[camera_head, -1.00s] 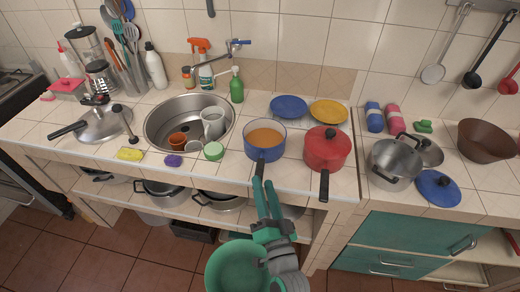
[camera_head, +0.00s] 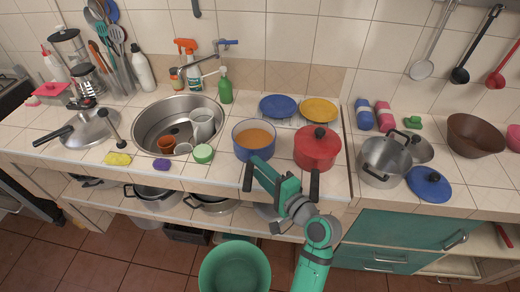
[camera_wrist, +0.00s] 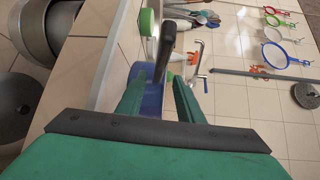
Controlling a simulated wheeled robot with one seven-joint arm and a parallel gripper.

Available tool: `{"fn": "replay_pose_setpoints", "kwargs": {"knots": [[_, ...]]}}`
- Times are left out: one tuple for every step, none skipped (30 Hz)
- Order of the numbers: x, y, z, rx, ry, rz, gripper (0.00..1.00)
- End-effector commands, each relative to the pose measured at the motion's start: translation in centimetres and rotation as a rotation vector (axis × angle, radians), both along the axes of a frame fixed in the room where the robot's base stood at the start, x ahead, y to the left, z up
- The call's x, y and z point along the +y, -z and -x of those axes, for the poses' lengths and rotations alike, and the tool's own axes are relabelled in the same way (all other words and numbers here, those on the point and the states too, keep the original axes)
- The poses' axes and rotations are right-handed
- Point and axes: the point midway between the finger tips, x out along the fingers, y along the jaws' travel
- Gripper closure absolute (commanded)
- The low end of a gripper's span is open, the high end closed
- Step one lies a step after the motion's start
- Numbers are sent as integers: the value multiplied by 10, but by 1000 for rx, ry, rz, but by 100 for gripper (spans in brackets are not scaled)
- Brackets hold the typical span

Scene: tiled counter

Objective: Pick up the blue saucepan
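The blue saucepan (camera_head: 241,152) stands upright on the tiled counter near its front edge, with an orange-brown inside. Its black handle (camera_head: 248,178) points out over the front edge. My gripper (camera_head: 257,164) is at the pan's front, by the handle. In the wrist view, my gripper (camera_wrist: 160,88) is open, with one green finger on each side of the black handle (camera_wrist: 166,48). The blue pan wall (camera_wrist: 152,100) shows between the fingers. I cannot tell whether either finger touches the handle.
A red pot (camera_head: 317,150) with a lid and black handle stands close on the right. The sink (camera_head: 150,130), a green-lidded jar (camera_head: 203,153) and a purple sponge (camera_head: 162,165) are left. Blue (camera_head: 278,104) and yellow (camera_head: 319,109) plates lie behind.

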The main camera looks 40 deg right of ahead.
Motion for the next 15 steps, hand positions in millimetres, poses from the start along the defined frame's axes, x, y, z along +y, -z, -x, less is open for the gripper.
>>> {"fn": "replay_pose_setpoints", "kwargs": {"knots": [[1,0,-3,0,-7,-5,66],[1,0,-6,0,-9,-6,66],[1,0,-9,-1,-11,-7,66],[1,0,-13,-1,-11,-8,66],[1,1,-16,-1,-11,-8,66],[1,2,-19,1,-10,-7,66],[1,2,-22,1,-10,-7,66],[2,2,-24,0,-12,-6,66],[2,3,-26,0,-12,-6,66],[2,3,-28,0,-12,-6,66],[2,3,-30,0,-12,-6,66],[3,4,-34,1,-11,-6,66],[3,5,-37,1,-11,-6,66],[4,6,-41,1,-11,-6,66],[4,7,-47,0,-12,-6,66]]}}
